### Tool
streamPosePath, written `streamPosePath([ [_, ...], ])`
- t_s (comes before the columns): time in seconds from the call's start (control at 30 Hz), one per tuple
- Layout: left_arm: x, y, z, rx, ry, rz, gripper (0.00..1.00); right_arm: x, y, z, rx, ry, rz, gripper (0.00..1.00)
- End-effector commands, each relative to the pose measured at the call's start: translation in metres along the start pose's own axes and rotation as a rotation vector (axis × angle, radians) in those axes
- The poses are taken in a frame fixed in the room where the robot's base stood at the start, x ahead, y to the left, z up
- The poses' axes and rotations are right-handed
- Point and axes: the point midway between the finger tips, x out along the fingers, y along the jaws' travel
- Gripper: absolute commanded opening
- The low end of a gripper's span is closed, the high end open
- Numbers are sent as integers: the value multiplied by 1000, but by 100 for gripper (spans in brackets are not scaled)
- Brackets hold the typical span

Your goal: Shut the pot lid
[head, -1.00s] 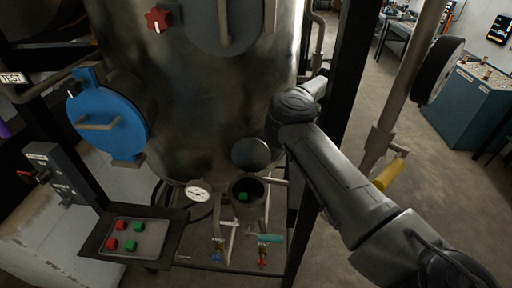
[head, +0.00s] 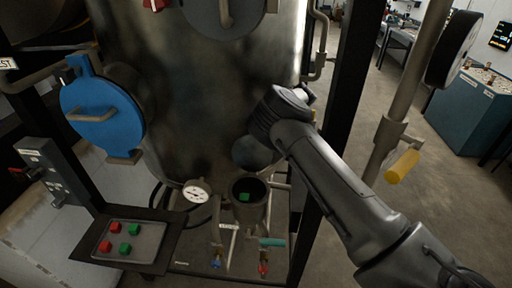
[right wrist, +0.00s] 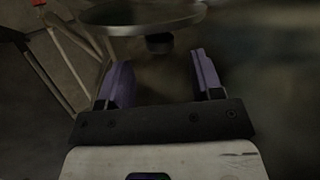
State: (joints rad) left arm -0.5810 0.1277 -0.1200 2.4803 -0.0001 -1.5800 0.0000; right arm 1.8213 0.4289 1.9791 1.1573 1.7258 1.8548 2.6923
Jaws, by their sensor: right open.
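The pot (head: 247,201) is a small grey open vessel low in front of the big tank, with a green cube (head: 244,196) inside. Its round dark lid (head: 247,153) stands raised behind the mouth, partly covered by my right arm. In the right wrist view the lid (right wrist: 140,16) shows nearly edge-on across the top, with a short dark knob (right wrist: 159,43) on its near face. My right gripper (right wrist: 160,66) has its purple fingers apart, with the knob in front of the gap. The head view hides these fingers behind the wrist. My left gripper is not in view.
The large tank (head: 190,100) fills the background. A dial gauge (head: 196,193) sits left of the pot, and a tray (head: 150,243) with red and green cubes stands lower left. A blue hatch (head: 102,113) is at the left; a dark post (head: 335,130) stands close to my arm.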

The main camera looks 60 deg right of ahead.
Motion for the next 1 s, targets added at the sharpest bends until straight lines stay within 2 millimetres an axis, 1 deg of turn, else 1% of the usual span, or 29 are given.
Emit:
streamPosePath([
  [0.03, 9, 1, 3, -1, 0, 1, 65, 12, 3, -1, -1, -1, 2, 60],
  [0.1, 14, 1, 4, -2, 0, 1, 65, 21, 3, -1, -1, 0, 1, 60],
  [0.3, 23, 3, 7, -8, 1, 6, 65, 40, 2, 0, 0, 0, 2, 60],
  [0.5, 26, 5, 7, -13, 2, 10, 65, 47, 0, 0, 0, 0, 1, 60],
  [0.8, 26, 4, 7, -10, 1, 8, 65, 48, 0, 0, 0, 1, 1, 60],
  [1.0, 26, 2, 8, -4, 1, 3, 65, 47, 0, 0, 0, 1, 1, 41],
])
